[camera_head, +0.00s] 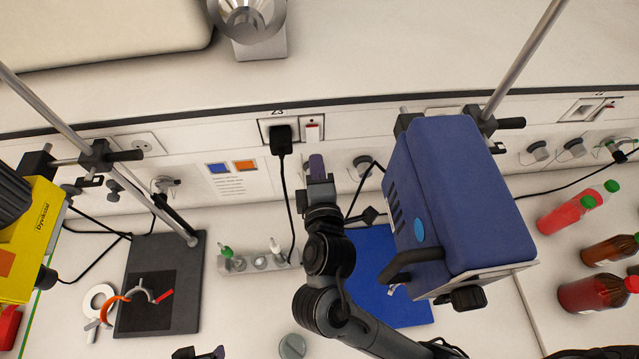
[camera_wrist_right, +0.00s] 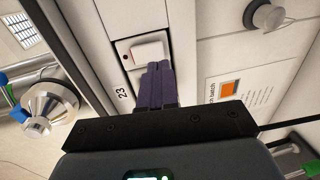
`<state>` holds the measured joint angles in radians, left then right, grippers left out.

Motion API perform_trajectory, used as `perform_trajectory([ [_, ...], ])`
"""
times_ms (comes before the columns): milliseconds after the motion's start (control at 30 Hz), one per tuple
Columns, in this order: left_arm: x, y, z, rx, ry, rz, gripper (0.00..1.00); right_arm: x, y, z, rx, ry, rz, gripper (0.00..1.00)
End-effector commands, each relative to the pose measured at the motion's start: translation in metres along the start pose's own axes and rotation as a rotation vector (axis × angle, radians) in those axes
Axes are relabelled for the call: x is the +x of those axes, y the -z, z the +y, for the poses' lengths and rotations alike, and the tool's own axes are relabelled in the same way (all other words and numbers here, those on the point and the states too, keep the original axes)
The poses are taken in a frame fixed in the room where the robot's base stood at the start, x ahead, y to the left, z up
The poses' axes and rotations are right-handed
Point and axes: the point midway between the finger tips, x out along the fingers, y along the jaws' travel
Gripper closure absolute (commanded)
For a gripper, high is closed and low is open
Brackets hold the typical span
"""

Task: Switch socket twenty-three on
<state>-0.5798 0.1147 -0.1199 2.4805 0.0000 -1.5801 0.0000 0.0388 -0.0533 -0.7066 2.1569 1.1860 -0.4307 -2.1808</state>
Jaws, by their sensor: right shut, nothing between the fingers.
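Socket twenty-three (camera_head: 291,130) is on the wall panel under its "23" label, with a black plug (camera_head: 281,139) in its left half. Its white rocker switch (camera_head: 313,131) is on the right half, and a little red shows near it. My right gripper (camera_head: 317,160) is shut and empty, its purple fingers pointing up at the panel just below the switch. In the right wrist view the fingertips (camera_wrist_right: 158,66) overlap the edge of the switch (camera_wrist_right: 147,49); I cannot tell whether they touch. The fingers hide the plug there. A dark tip of my left gripper (camera_head: 198,353) shows at the bottom edge.
The plug's black cable (camera_head: 288,190) hangs left of my right gripper. A blue device (camera_head: 455,200) on a stand is close on the right. A notice (camera_head: 236,178) is on the panel to the left. Metal rods cross both sides. Bottles (camera_head: 580,208) stand far right.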

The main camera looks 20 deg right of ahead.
Motion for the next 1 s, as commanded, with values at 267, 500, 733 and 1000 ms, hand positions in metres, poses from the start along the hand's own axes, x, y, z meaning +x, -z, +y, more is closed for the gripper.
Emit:
perform_trajectory([
  [267,-0.001,0.000,-0.001,0.004,0.003,0.000,0.26,0.034,0.000,0.000,-0.001,-0.001,0.000,1.00],
  [500,-0.001,0.000,-0.002,0.009,0.007,-0.001,0.26,0.043,0.000,0.000,0.001,0.001,0.000,1.00],
  [733,-0.001,0.000,-0.002,0.009,0.007,-0.001,0.26,0.043,0.000,0.000,0.001,0.001,0.000,1.00],
  [1000,0.000,0.000,-0.001,0.005,0.004,-0.001,0.26,0.048,-0.001,-0.002,-0.001,-0.050,-0.003,1.00],
])
